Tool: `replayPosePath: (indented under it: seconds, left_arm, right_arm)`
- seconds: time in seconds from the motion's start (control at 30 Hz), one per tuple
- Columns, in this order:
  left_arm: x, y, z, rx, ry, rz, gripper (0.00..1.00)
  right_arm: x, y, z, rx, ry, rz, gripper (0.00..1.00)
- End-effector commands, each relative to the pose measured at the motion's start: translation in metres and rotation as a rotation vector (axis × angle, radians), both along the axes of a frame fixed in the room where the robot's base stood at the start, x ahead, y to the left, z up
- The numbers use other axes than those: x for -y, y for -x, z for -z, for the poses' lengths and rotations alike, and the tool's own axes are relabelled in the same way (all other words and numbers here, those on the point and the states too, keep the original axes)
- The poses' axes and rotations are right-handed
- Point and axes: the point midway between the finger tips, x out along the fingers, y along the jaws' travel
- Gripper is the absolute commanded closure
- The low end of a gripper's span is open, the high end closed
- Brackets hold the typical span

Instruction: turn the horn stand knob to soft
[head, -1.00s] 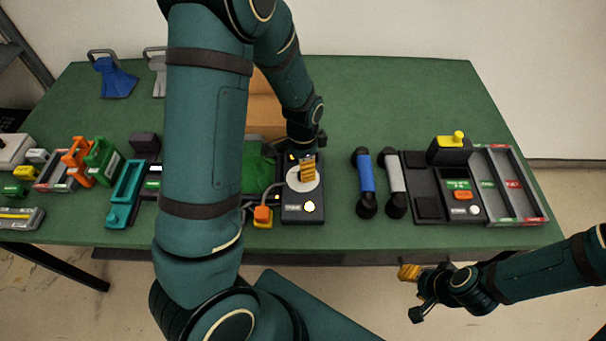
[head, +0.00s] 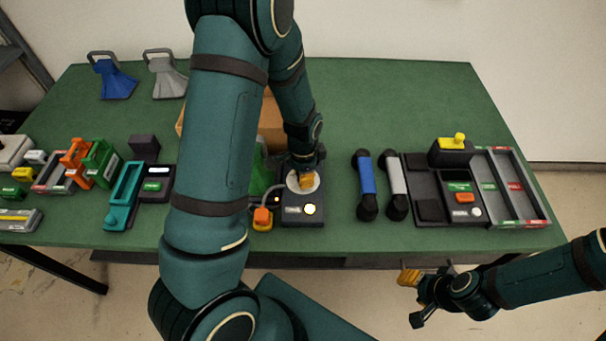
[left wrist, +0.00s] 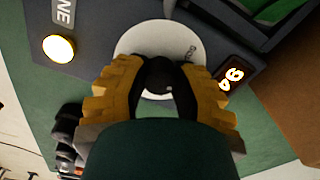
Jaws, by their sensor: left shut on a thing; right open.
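A dark control box (head: 303,217) stands at the front middle of the table. The dial lettering is partly hidden, so I cannot read which setting the knob is at. My right gripper (head: 418,297) is open and empty, off the table's front edge.
A blue handset (head: 366,180) and a grey handset (head: 396,183) lie right of the box. A black console (head: 448,188) and trays are farther right. A brown box (head: 270,118) is partly hidden behind my left arm.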

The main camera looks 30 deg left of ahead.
Motion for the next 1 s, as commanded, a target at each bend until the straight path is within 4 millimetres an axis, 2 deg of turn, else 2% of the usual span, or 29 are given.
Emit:
replayPosePath:
  seconds: [0.37,1.0]
  left_arm:
    - [0.0002,-0.0002,-0.0002,0.000,0.000,-0.091,1.00]
    - [0.0005,-0.0001,-0.0004,0.000,0.001,-0.625,1.00]
  right_arm:
    - [0.0001,-0.0004,-0.0010,0.001,0.000,0.000,0.53]
    - [0.0005,-0.0031,-0.0097,0.006,0.002,0.006,0.53]
